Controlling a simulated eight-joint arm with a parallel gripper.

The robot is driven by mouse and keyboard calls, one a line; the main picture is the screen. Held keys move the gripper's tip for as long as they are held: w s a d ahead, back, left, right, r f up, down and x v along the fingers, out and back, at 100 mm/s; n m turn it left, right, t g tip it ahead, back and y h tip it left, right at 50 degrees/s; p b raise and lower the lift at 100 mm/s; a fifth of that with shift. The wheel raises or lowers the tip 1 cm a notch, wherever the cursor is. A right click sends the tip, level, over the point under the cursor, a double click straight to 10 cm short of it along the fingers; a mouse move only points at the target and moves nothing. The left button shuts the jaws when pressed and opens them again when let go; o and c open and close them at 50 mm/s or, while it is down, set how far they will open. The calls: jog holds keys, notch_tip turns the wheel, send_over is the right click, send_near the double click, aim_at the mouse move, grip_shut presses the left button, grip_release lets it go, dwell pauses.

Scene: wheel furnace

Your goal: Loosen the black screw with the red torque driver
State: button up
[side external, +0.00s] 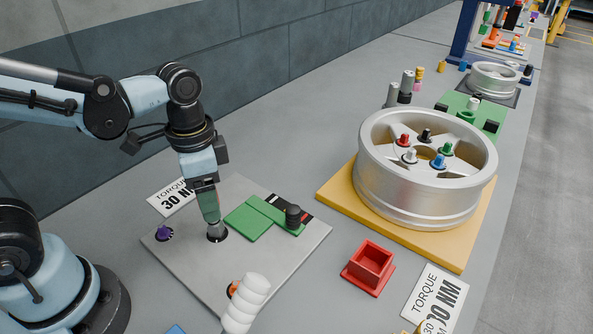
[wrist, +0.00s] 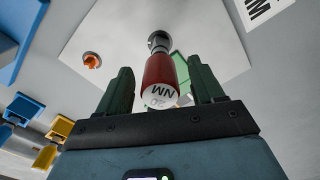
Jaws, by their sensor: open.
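The red torque driver (wrist: 158,76) stands between the two green fingers of my gripper (wrist: 159,68) in the wrist view, with a gap on each side. My gripper is open around it. In the side view, my gripper (side external: 209,213) is low over the grey plate (side external: 185,260). The fingers hide the driver's red handle there, and only its metal lower end (side external: 216,231) shows in the plate. The black screw (side external: 425,134) sits upright on the silver wheel (side external: 398,185), among red, green, blue and white screws. The wheel is far to the right of my gripper.
The wheel rests on a yellow board (side external: 335,199). A red square holder (side external: 369,265) stands in front of it. A green block with a black knob (side external: 293,216) is right of my gripper. A white ribbed handle (side external: 246,303) stands near the front. A wall runs behind.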

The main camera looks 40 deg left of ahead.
notch_tip(320, 180, up, 12)
dwell(0.8)
jog(key=shift+f, duration=6)
jog(key=shift+r, duration=0.1)
